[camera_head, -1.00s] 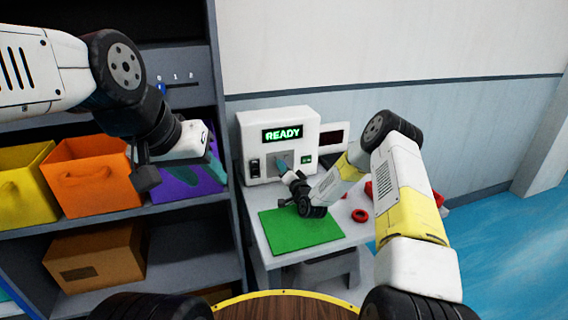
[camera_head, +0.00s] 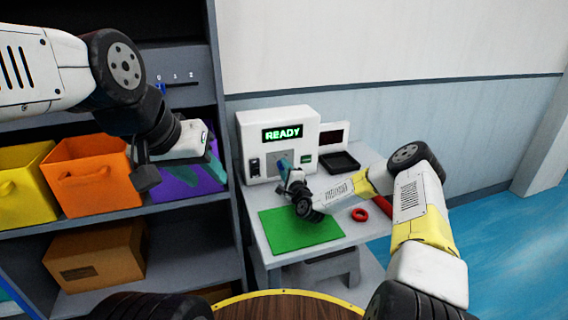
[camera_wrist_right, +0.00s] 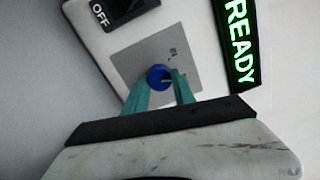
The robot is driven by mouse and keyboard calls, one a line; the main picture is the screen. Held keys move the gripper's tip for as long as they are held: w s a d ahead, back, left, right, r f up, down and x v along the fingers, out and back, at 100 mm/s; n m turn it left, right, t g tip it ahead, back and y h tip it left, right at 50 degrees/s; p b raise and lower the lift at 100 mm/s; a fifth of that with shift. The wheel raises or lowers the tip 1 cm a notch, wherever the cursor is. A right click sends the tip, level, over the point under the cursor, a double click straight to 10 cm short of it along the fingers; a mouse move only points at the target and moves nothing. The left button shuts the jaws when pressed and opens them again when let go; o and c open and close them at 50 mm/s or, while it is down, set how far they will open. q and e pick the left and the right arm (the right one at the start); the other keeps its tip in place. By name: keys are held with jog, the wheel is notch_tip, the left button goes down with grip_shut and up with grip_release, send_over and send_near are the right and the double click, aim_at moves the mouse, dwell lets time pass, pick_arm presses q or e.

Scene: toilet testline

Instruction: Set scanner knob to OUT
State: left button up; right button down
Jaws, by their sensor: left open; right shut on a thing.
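The white scanner (camera_head: 253,128) stands on the small table, with a lit green READY display (camera_head: 282,134) on its front. Its blue knob (camera_wrist_right: 159,77) sits on a grey square plate (camera_wrist_right: 187,62) in the right wrist view. My right gripper (camera_wrist_right: 160,84) has its teal fingers on either side of the knob, shut on it; it also shows at the scanner's front in the head view (camera_head: 284,165). The knob's label marks are too small to read. My left gripper (camera_head: 183,180) is open and empty in front of the shelf, away from the scanner.
A black switch marked OFF (camera_wrist_right: 125,9) is near the plate. A green mat (camera_head: 300,229), a red ring (camera_head: 360,215) and a black tray (camera_head: 341,161) are on the table. The shelf at left holds yellow (camera_head: 25,185), orange (camera_head: 92,176) and purple bins.

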jog(key=shift+f+m, duration=0.1)
jog(key=shift+m, duration=1.3)
jog(key=c, duration=1)
grip_release()
jog(key=shift+c, duration=0.2)
jog(key=v, duration=0.8)
jog(key=shift+a, duration=0.15)
